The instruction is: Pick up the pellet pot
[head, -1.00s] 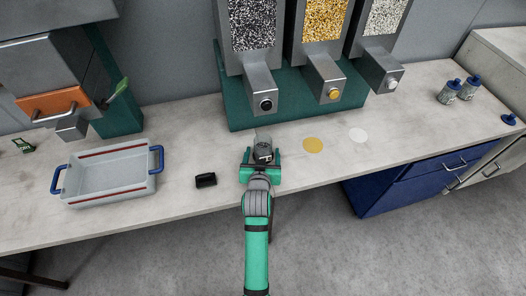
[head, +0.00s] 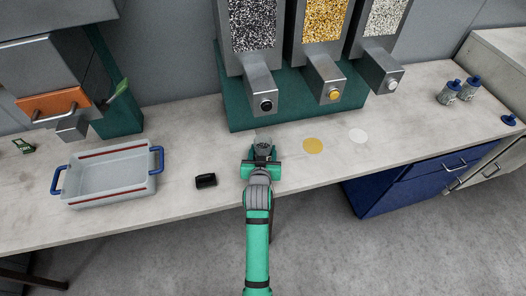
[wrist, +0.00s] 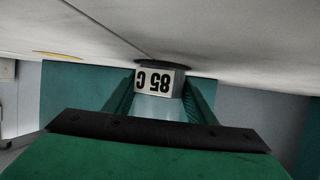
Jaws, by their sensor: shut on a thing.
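The pellet pot is a small grey container with a white label reading "85 C", upside down in the wrist view (wrist: 160,82). In the head view the pot (head: 263,145) is at the front middle of the counter, below the dispenser with black pellets. My green gripper (head: 262,157) is shut on it from the front. In the wrist view the fingers (wrist: 160,100) press on both sides of the pot. A dark disc shows at the pot's base by the counter. I cannot see a gap under the pot. Its contents are too small to tell.
A grey tray (head: 75,191) with blue handles and a small black object (head: 206,180) lie to the left. Yellow (head: 313,145) and white (head: 358,135) discs lie to the right. Dispenser spouts (head: 261,95) overhang behind. Two blue-capped bottles (head: 448,92) stand far right.

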